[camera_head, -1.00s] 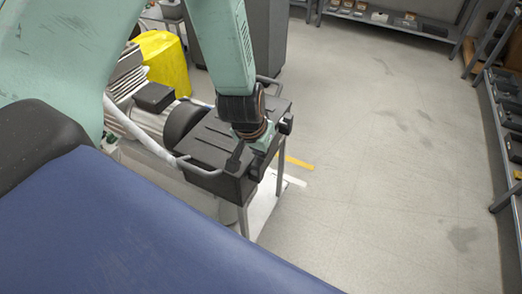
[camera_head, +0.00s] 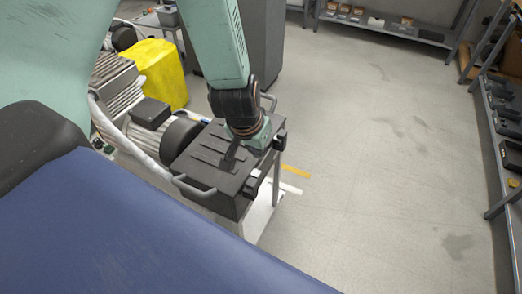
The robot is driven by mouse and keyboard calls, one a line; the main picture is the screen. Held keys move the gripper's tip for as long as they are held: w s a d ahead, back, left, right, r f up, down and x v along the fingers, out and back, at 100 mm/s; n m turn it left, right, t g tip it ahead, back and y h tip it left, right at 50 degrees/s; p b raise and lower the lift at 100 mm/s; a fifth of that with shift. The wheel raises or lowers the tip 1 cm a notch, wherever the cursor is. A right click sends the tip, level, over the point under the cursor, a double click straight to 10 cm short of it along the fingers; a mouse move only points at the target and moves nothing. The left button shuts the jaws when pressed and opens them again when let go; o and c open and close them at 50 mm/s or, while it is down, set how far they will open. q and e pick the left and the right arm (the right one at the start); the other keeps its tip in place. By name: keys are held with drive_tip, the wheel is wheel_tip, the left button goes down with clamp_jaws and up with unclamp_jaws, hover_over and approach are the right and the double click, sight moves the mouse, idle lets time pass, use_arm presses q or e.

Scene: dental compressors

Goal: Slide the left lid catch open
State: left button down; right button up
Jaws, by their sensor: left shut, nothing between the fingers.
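The dark grey lidded box (camera_head: 205,165) stands on a metal frame beside the compressor. Its right edge carries two small black catches: the left, nearer one (camera_head: 251,187) and the farther one (camera_head: 280,140). My left arm reaches down from the top, and my left gripper (camera_head: 233,158) is over the lid, shut and empty. It is inward of the edge, between the two catches, and appears apart from the left catch. Whether its tip touches the lid is hard to tell. My right gripper is not in view.
Curved grey handles (camera_head: 194,190) stick out at the box's near and far ends. The compressor motor (camera_head: 150,115) and a yellow cover (camera_head: 160,72) are at the left. Shelving (camera_head: 497,130) lines the right. The floor right of the box is clear.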

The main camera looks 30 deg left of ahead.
use_arm(q)
drive_tip(key=p+v, duration=0.1)
drive_tip(key=v, duration=0.2)
drive_tip(key=shift+s+r, duration=0.1)
idle(0.5)
drive_tip(key=s+d+f+g+b, duration=0.1)
drive_tip(key=s+f+g+b, duration=0.1)
drive_tip(key=s+f, duration=0.8)
drive_tip(key=s+d+f+g+b, duration=0.1)
drive_tip(key=s+f+g+b, duration=0.1)
drive_tip(key=s+f, duration=0.8)
drive_tip(key=s, duration=0.4)
drive_tip(key=shift+s, duration=0.4)
